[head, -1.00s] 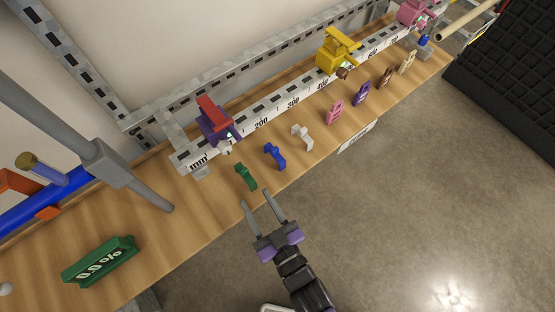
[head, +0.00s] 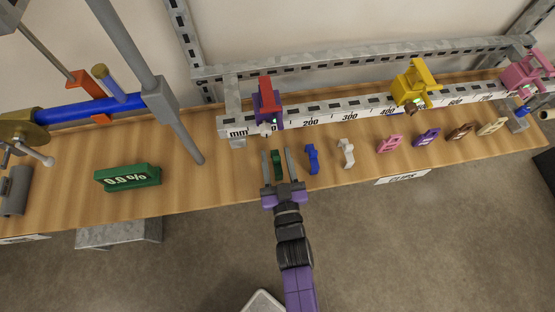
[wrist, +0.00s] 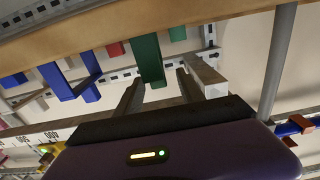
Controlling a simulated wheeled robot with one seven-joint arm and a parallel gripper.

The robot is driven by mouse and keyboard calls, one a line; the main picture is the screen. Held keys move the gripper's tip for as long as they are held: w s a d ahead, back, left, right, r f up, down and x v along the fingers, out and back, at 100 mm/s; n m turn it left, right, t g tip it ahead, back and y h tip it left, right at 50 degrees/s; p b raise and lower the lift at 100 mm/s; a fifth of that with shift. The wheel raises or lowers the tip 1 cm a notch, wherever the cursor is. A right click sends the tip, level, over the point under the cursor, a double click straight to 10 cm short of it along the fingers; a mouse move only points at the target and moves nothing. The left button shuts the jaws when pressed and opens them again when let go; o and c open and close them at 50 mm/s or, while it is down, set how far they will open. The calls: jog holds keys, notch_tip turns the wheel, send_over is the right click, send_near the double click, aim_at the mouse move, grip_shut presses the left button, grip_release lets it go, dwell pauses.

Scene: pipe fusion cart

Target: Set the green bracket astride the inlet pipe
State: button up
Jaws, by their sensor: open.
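The green bracket (head: 277,164) stands on the wooden bench, first in a row of small brackets; it also shows in the wrist view (wrist: 151,62). My gripper (head: 276,152) is open, with one finger on each side of the green bracket. I cannot tell whether either finger touches it. In the wrist view the bracket shows between and beyond the fingertips (wrist: 160,84). A blue pipe (head: 82,109) runs at the left of the bench into a brass-coloured fitting (head: 25,126). No label shows which pipe is the inlet pipe.
A blue bracket (head: 312,158) and a white bracket (head: 346,153) stand right of the green one, with several more beyond. A marked rail (head: 330,107) with a red-and-purple clamp (head: 267,104) lies behind. A grey post (head: 180,130) and a green 0.0% block (head: 128,178) are left.

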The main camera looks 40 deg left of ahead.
aim_at(275, 152)
jog(key=x, duration=0.3)
jog(key=shift+w, duration=0.15)
grip_shut()
jog(key=shift+r, duration=0.1)
